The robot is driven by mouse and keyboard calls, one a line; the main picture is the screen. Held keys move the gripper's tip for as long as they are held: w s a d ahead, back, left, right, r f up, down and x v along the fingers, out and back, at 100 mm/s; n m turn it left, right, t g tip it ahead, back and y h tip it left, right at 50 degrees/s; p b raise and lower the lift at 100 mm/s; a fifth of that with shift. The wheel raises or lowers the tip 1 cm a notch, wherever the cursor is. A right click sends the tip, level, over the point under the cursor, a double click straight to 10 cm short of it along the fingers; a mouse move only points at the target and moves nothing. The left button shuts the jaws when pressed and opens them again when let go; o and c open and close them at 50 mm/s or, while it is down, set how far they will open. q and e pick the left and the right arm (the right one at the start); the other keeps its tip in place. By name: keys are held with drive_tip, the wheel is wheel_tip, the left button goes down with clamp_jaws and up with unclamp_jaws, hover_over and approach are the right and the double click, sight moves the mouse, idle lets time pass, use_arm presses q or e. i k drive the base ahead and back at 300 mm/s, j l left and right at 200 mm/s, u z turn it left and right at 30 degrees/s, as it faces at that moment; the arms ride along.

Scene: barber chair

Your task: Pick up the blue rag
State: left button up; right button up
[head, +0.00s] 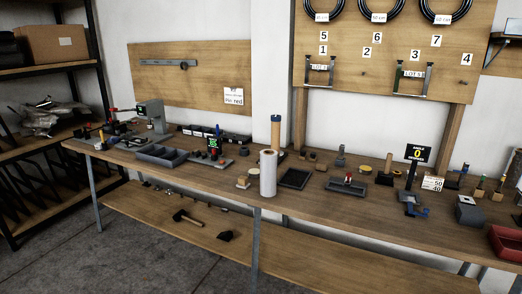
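I cannot make out a blue rag for certain. A small blue item (411,209) lies on the wooden workbench (335,215) at the foot of a black display stand, right of the middle in the head view. It is too small to tell whether it is cloth or a tool. Neither of my grippers is in view.
A white paper roll (268,174) stands near the bench's front edge. A grey tray (161,155), a black tray (294,178) and a red bin (506,243) sit on the bench. A hammer (187,218) lies on the lower shelf. Open floor is at front left.

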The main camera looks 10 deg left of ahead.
sight(112, 139)
drive_tip(key=i+j+u, duration=0.1)
drive_tip(key=i+u, duration=0.65)
drive_tip(key=u, duration=0.15)
drive_tip(key=i+l+u, duration=0.15)
drive_tip(key=i+u, duration=0.3)
drive_tip(key=i+j+u, duration=0.35)
drive_tip(key=i, duration=0.15)
drive_tip(key=i+u, duration=0.75)
drive_tip(key=i, duration=0.3)
